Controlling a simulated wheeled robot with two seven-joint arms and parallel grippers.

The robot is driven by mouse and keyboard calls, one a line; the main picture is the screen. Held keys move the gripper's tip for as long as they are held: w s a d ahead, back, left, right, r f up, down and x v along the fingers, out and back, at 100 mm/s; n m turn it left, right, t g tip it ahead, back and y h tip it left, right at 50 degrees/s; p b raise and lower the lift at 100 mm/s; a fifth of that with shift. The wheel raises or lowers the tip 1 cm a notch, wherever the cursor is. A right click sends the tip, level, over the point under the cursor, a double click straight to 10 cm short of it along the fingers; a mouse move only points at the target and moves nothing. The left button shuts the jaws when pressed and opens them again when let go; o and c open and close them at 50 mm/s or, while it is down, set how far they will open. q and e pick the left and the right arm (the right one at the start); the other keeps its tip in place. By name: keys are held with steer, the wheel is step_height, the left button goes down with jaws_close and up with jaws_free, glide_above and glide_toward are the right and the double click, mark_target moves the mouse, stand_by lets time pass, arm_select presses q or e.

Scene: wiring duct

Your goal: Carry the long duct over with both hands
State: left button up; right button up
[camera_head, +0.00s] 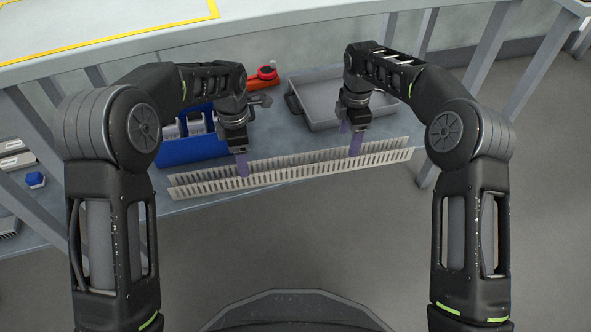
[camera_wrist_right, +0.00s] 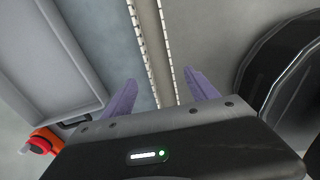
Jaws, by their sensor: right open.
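The long duct (camera_head: 290,174) is a pale grey slotted channel. It lies slightly slanted along the front edge of the lower shelf, its right end farther back. My right gripper (camera_head: 350,143) is above the right part of the duct, purple fingers pointing down. In the right wrist view the gripper (camera_wrist_right: 161,93) is open, and the duct (camera_wrist_right: 155,45) runs between its spread fingers without visible contact. My left gripper (camera_head: 242,163) is at the left part of the duct, one purple finger showing in front of it; its jaw opening is hidden.
A blue bin (camera_head: 185,150) with grey items stands behind the duct's left part. A grey tray (camera_head: 318,120) stands behind the right part. A red-orange tool (camera_head: 262,78) lies between them. The upper bench (camera_head: 110,45) overhangs behind; open floor (camera_head: 300,245) is in front.

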mark_target(346, 156)
arm_select(q)
steer(key=shift+f, duration=3.95)
arm_select(e)
steer(key=shift+f, duration=3.95)
arm_select(q)
jaws_close()
arm_select(e)
jaws_close()
